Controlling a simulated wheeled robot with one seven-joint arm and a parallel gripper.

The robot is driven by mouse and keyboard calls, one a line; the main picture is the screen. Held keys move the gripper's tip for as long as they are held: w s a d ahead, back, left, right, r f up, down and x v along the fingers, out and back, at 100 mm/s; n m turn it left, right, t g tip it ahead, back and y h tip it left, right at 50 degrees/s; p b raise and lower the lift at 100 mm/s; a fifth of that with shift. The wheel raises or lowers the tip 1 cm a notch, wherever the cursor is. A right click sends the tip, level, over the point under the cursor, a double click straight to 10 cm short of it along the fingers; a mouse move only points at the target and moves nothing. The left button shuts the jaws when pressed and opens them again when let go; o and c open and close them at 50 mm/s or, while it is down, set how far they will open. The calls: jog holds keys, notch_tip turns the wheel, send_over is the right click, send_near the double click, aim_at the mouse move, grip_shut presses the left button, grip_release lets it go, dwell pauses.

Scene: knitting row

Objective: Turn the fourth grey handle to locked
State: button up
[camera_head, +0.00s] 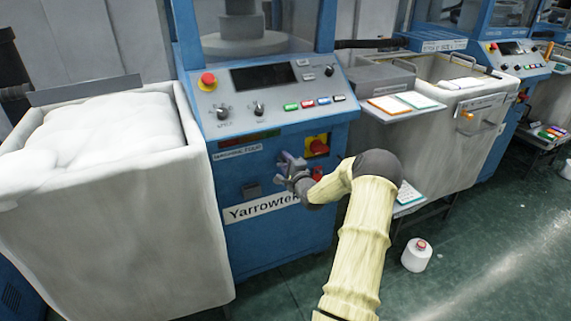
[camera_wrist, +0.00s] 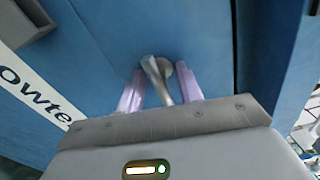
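In the wrist view a small grey handle (camera_wrist: 157,78) sticks out from a blue panel. My gripper (camera_wrist: 160,88) is around it, with one lilac fingertip on each side. Gaps show between the fingers and the handle, so the gripper looks open. The handle's lever slants slightly, its upper end at the left and its lower end at the right. No locked mark is readable near it. In the head view my gripper (camera_head: 288,168) is at the front of the blue machine (camera_head: 225,230), and the handle cannot be made out behind it.
A red knob on a yellow plate (camera_head: 317,145) is just right of my gripper. A large white bin (camera_head: 110,240) stands left, another bin (camera_head: 455,150) right. A white cone (camera_head: 416,257) is on the floor.

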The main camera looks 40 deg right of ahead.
jog(key=c, duration=0.7)
jog(key=shift+n, duration=0.5)
jog(key=n+b, duration=0.1)
jog(key=n, duration=0.5)
jog(key=shift+f, duration=0.1)
jog(key=n+b, duration=0.1)
jog(key=n, duration=0.4)
jog(key=shift+n+b, duration=0.3)
jog(key=shift+b, duration=0.1)
jog(key=n+b, duration=0.2)
jog(key=n, duration=0.3)
jog(key=shift+n, duration=0.3)
